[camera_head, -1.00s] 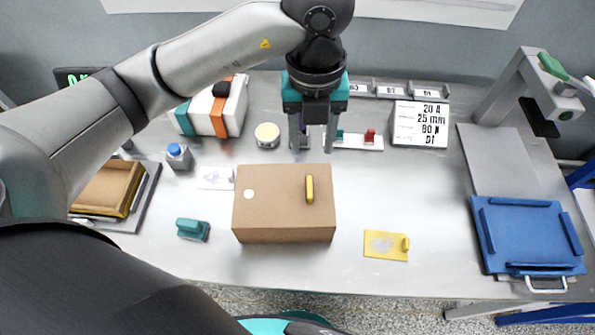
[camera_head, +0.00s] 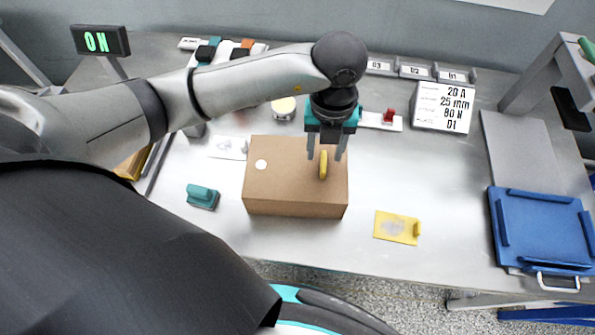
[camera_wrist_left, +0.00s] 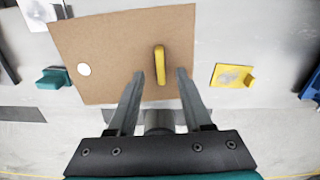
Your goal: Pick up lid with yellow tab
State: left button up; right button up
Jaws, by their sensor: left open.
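The lid (camera_head: 285,180) is the brown top of a cardboard-coloured box on the table, with an upright yellow tab (camera_head: 323,165) on its right part and a white dot on its left. My left gripper (camera_head: 325,157) is open, fingers pointing down, one on each side of the yellow tab in the head view. In the left wrist view the tab (camera_wrist_left: 160,66) shows beyond and between the open fingertips (camera_wrist_left: 160,74). I cannot tell whether the fingers touch it. My right gripper is not in view.
A yellow plate with a tab (camera_head: 397,227) lies right of the box, and a teal block (camera_head: 202,196) lies left. A blue tray (camera_head: 545,230) is at the right. A sign (camera_head: 443,107) stands behind.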

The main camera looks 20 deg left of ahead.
pick_arm(q)
jog(key=shift+f, duration=1.45)
jog(key=shift+c, duration=0.4)
grip_shut()
